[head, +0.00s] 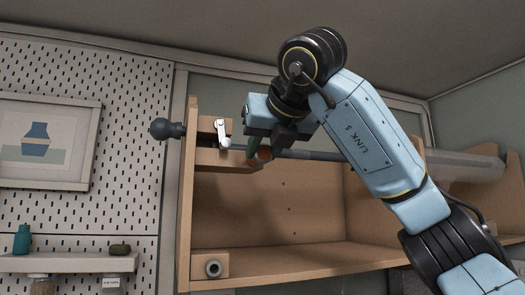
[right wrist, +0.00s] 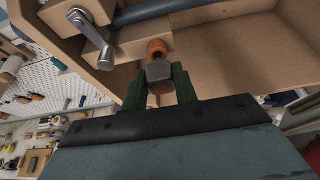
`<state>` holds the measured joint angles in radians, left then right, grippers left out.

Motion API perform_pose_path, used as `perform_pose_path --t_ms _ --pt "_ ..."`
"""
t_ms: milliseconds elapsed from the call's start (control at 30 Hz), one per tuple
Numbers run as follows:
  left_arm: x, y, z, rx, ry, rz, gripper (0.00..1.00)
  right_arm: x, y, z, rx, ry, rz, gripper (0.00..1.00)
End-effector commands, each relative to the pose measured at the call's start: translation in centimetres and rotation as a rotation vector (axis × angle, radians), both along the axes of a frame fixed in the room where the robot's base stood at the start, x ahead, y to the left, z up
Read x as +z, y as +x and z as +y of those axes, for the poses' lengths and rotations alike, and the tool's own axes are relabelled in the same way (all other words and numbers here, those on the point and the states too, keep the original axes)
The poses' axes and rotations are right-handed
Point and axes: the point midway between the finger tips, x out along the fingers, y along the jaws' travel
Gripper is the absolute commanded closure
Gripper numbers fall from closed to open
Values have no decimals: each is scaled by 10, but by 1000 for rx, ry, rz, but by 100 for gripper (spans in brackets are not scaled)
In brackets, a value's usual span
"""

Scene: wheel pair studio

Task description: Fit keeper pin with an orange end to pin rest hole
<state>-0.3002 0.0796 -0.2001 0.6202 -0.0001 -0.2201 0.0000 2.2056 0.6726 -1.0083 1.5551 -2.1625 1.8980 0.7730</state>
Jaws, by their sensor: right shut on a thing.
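My right gripper (head: 260,152) is at the upper middle of the wooden cabinet, its green fingers closed on the keeper pin (head: 265,154). In the right wrist view, the pin's grey block-like part (right wrist: 160,71) is between the fingers and its orange end (right wrist: 157,48) points away from my gripper. The orange end is close to the end of a wooden block (right wrist: 130,45) under the bar; I cannot tell whether they touch. A block with a grey-ringed hole (head: 213,268) sits at the cabinet's lower left. My left gripper is not in view.
A dark bar (head: 310,155) with a round knob (head: 165,129) runs across the cabinet's upper part. A silver crank lever (head: 221,133) stands at its left. The cabinet's lower interior is open. A shelf (head: 70,262) with small items hangs at left.

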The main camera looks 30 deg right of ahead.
Motion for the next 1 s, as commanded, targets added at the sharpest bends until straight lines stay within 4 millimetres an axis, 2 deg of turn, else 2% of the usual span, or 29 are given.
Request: perform_pose_path --t_ms 633,1000 --pt "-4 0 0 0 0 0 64 0 -9 2 0 0 -1 99" --pt "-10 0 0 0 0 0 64 0 -23 5 0 1 0 99"
